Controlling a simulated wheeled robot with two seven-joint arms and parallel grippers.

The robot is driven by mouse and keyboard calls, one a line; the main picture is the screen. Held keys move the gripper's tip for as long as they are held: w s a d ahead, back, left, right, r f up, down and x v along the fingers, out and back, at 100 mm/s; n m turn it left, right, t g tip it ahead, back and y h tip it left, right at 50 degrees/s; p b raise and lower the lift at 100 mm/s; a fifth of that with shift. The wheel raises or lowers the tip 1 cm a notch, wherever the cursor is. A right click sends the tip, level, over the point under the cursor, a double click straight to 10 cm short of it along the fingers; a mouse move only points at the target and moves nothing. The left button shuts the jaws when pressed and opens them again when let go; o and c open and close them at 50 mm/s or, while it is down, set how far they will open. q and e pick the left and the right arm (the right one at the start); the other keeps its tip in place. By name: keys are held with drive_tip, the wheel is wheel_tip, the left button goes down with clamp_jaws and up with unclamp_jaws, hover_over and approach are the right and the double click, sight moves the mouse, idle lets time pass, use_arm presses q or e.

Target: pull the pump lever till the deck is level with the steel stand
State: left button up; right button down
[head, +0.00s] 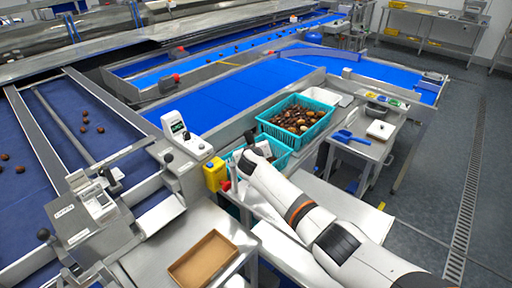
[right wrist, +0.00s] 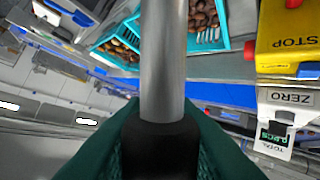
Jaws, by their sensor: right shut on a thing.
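My right arm comes in from the lower right in the head view, and its gripper (head: 240,164) is beside the teal crates, above their near edge. In the right wrist view the dark green fingers of my right gripper (right wrist: 160,145) are shut on the black grip of the pump lever (right wrist: 162,60), a straight grey metal rod. In the head view my arm and gripper largely hide the lever. A pale flat surface (head: 342,208), possibly the deck, shows beside my arm. A steel stand (head: 362,149) holds a blue scoop. I cannot tell their relative heights. My left gripper is not in view.
An open brown box (head: 203,259) is in front. Grey floor (head: 425,190) is clear at right.

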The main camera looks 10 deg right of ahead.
drive_tip(key=shift+w+a, duration=0.35)
drive_tip(key=shift+a, duration=0.15)
drive_tip(key=shift+s+d+r+m+t+y, duration=0.2)
drive_tip(key=shift+s+d+r+t, duration=0.1)
drive_tip(key=shift+s+d, duration=0.2)
drive_tip(key=shift+s+d+r+m+t+y, duration=0.1)
drive_tip(key=shift+s+d+r+m+t, duration=0.1)
drive_tip(key=shift+s+d+r+t, duration=0.25)
drive_tip(key=shift+s+f, duration=0.1)
drive_tip(key=shift+f, duration=0.15)
